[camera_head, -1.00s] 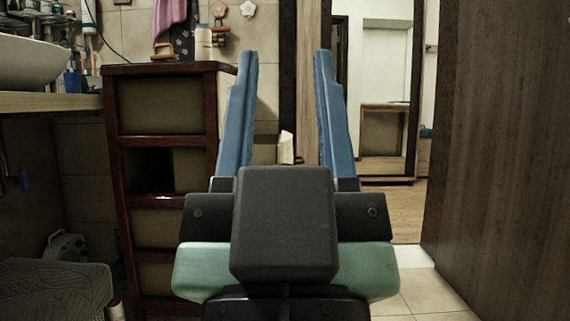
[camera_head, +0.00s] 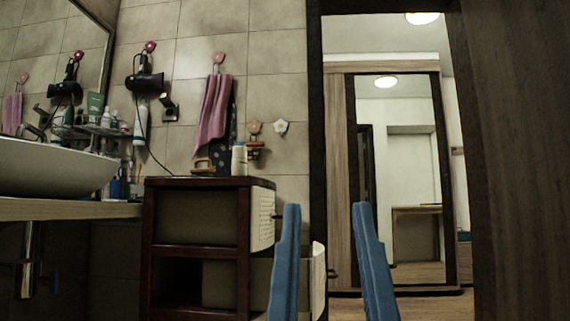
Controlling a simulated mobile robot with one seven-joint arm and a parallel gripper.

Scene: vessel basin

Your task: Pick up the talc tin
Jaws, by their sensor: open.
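A pale upright cylinder (camera_head: 239,159), which looks like the talc tin, stands on top of the dark wooden cabinet (camera_head: 203,183) near its back right. My gripper (camera_head: 326,208) shows as two blue fingers at the lower middle, spread apart with nothing between them. It is to the right of the cylinder and lower in the picture, apart from it. The rest of my gripper is below the picture's edge.
A small brown item (camera_head: 203,166) lies left of the cylinder on the cabinet. A pink towel (camera_head: 214,112) hangs behind. The basin (camera_head: 55,166) and its counter are at left. A doorway and a dark panel (camera_head: 515,160) stand at right.

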